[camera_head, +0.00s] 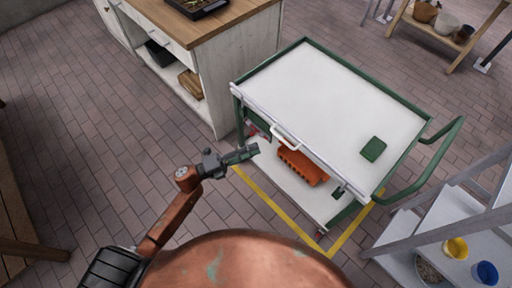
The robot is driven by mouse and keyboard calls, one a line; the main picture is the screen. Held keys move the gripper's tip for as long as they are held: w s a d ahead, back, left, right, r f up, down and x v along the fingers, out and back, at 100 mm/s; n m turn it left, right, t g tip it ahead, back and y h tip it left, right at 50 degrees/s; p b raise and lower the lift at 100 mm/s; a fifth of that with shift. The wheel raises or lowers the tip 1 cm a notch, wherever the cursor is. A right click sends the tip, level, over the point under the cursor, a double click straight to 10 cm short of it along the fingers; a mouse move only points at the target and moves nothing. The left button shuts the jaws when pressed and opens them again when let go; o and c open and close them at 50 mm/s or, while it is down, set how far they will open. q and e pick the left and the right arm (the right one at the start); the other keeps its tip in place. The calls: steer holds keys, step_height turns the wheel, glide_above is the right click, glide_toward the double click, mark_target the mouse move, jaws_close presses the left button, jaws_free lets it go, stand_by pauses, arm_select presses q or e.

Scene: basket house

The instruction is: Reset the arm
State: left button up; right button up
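My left arm comes in from the lower left, and its gripper (241,155) is stretched out over the tiled floor, just left of the cart. Its fingers point right and look close together, with a dark greenish tint; at this size I cannot tell whether they are open, shut or holding something. My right gripper is not in view.
A green-framed cart with a white top (315,95) stands close on the right; a small green item (373,149) lies on it. An orange object (303,166) is on its lower shelf. A wood-topped cabinet (222,20) stands behind. Grey steps (450,215) are at right.

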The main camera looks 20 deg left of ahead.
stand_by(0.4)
